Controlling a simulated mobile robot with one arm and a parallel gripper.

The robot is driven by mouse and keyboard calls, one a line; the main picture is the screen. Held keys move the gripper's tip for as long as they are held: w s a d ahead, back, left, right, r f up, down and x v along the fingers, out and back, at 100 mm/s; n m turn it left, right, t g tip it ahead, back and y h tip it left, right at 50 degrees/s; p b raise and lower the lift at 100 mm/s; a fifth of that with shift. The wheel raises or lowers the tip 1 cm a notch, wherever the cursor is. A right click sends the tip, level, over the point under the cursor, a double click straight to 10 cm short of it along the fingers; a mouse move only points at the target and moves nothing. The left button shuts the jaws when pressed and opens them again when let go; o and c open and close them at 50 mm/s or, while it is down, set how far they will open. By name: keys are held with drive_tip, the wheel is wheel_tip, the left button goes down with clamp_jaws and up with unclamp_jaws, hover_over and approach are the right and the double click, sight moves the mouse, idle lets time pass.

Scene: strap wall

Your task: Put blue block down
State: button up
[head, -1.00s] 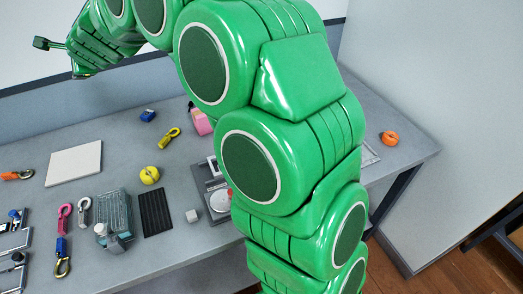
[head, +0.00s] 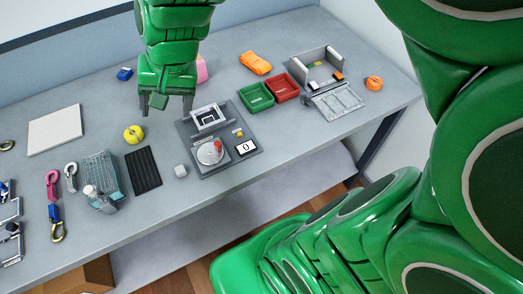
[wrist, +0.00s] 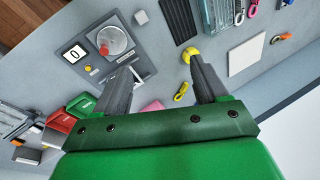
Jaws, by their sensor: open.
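A small blue block (head: 125,73) lies on the table near the back wall in the head view, left of my gripper. I cannot make it out in the wrist view. My gripper (head: 166,109) points down above the table, behind and left of the scale, with its fingers apart. In the wrist view my gripper (wrist: 160,82) shows nothing between its fingers. The blue block is apart from the fingers.
A scale (head: 246,148) reading 0 stands front right of the gripper. Green (head: 256,97) and red (head: 281,88) trays lie further right. A yellow ball (head: 133,134), dark ribbed mat (head: 143,169) and wire basket (head: 101,172) are to the left. A white board (head: 55,129) lies further left.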

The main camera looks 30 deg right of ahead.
drive_tip(key=s+d+f+n+g+h, duration=0.1)
drive_tip(key=s+d+g, duration=0.1)
drive_tip(key=s+d, duration=0.4)
drive_tip(key=s+d+f+n+g+h, duration=0.1)
drive_tip(key=s+d, duration=0.4)
drive_tip(key=s, duration=0.7)
drive_tip(key=shift+s+d+f+n+g+h, duration=0.15)
drive_tip(key=shift+d+f+n+g+h, duration=0.3)
drive_tip(key=shift+f+h, duration=0.2)
